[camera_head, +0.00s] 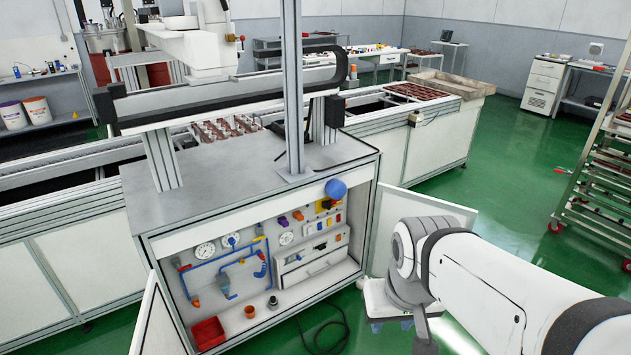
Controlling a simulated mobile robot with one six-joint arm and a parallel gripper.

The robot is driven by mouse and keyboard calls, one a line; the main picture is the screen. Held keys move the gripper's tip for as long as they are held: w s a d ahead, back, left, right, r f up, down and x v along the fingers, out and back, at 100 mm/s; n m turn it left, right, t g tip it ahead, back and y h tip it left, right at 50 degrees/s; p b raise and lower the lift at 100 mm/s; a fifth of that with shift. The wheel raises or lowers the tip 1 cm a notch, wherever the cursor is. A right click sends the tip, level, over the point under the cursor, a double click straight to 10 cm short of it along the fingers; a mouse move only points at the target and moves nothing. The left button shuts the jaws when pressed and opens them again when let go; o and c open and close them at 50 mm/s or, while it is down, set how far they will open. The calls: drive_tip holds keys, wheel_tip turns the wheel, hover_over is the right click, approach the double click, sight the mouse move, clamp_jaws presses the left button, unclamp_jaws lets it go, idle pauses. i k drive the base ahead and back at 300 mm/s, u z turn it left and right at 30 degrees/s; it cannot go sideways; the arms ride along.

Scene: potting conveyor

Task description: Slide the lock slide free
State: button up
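I cannot single out the lock slide; the fittings are too small to tell apart. An open cabinet (262,205) under the conveyor holds a panel with round gauges (205,251), blue pipes (228,258) and small orange and purple handles. A yellow block (325,206) with dark parts sits at the panel's upper right. Below it is a light grey unit (308,262) with a drawer-like front. My white arm comes in from the lower right, its wrist in front of the right cabinet door. No gripper fingers show.
The cabinet's right door (425,213) and left door (157,318) stand open. A red bin (208,333) and small cups stand on the cabinet floor. A black cable (325,335) lies on the green floor. A tray rack (606,185) stands at the right.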

sight(325, 204)
drive_tip(key=z, duration=0.05)
drive_tip(key=i, duration=1)
